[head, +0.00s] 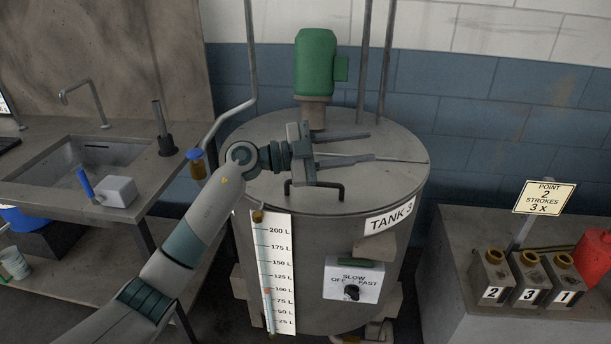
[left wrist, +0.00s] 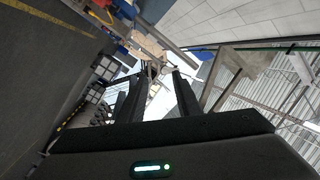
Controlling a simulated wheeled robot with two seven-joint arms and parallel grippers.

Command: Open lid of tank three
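Tank three (head: 335,235) is a grey cylinder labelled "TANK 3", with a flat lid (head: 395,185) on top. The lid lies flat and looks closed. A dark bar handle (head: 318,184) stands near the lid's front edge. My left gripper (head: 370,147) is above the lid, behind the handle, with its fingers pointing right. Its two fingers are apart and empty, and the handle is not between them. In the left wrist view the fingers (left wrist: 158,74) also show apart. My right gripper is not in view.
A green motor (head: 315,62) rises behind the lid, with vertical pipes (head: 375,60) nearby. A level gauge (head: 277,270) and a speed switch box (head: 352,279) are on the tank front. A sink (head: 85,160) is at left; numbered containers (head: 530,280) stand at right.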

